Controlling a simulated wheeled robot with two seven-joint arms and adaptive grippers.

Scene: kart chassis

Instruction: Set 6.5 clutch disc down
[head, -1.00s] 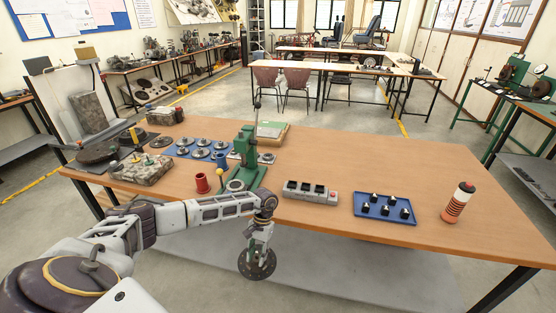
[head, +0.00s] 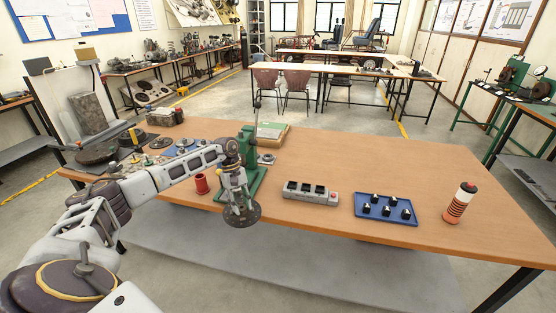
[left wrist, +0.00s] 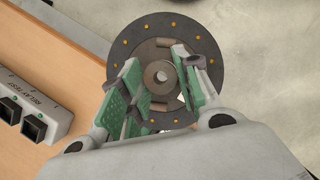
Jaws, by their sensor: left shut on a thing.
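The clutch disc is a dark round plate with a ring of small orange rivets and a central hub, seen in the left wrist view (left wrist: 207,47) and in the head view (head: 242,217). My left gripper (left wrist: 163,90) is shut on its hub. In the head view the left gripper (head: 238,200) points down with the disc hanging below it, by the front edge of the wooden table (head: 340,160). The green press (head: 252,168) stands just behind the gripper. My right gripper is not in view.
A red cup (head: 201,184) stands left of the gripper. The table's middle is clear. My arm hides much of the left side.

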